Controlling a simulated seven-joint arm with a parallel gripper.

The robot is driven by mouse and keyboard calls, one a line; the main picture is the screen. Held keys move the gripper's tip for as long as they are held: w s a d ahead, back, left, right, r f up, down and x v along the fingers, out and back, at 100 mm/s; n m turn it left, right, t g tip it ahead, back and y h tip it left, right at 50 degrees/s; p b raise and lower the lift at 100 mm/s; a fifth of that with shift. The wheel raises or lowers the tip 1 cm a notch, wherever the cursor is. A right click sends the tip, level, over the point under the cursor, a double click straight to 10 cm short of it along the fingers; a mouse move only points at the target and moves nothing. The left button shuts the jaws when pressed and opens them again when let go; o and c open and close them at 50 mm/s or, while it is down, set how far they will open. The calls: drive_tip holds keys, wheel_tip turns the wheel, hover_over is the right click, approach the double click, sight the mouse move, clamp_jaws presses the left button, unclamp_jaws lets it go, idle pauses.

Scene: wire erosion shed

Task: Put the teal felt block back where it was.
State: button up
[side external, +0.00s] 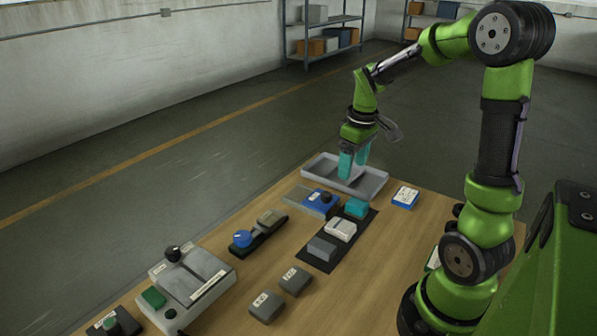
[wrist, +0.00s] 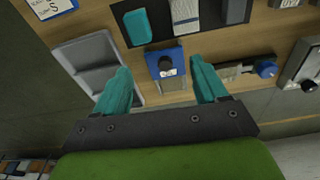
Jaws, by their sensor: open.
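The teal felt block (side external: 356,207) sits at the far end of a black mat (side external: 318,262), in line with a white labelled block (side external: 341,230) and a grey block (side external: 321,247). In the wrist view the teal block (wrist: 137,26) lies on the mat near the top, beyond my fingertips. My gripper (side external: 353,168) has teal fingers, which are open with nothing between them. It is above the grey tray (side external: 373,191) in the side view. In the wrist view my gripper (wrist: 161,72) has a blue device with a black knob (wrist: 166,66) showing between and beyond its fingertips.
The grey tray looks empty, though my fingers hide part of it. A blue-edged label card (side external: 405,197) lies right of it. Bare wood lies right of the mat.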

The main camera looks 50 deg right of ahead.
drive_tip(key=s+a+r+m+t, duration=0.1)
drive_tip(key=s+a+r+t, duration=0.1)
drive_tip(key=a, duration=0.5)
drive_tip(key=s+a+r+m+t+y, duration=0.1)
drive_tip(key=s+a+r+t, duration=0.1)
drive_tip(key=a+r, duration=0.2)
drive_tip(key=s+a+r+m+t+y, duration=0.1)
drive_tip(key=s+a+r+t, duration=0.1)
drive_tip(key=a, duration=0.8)
drive_tip(key=shift+s+r, duration=0.35)
drive_tip(key=shift+r, duration=0.05)
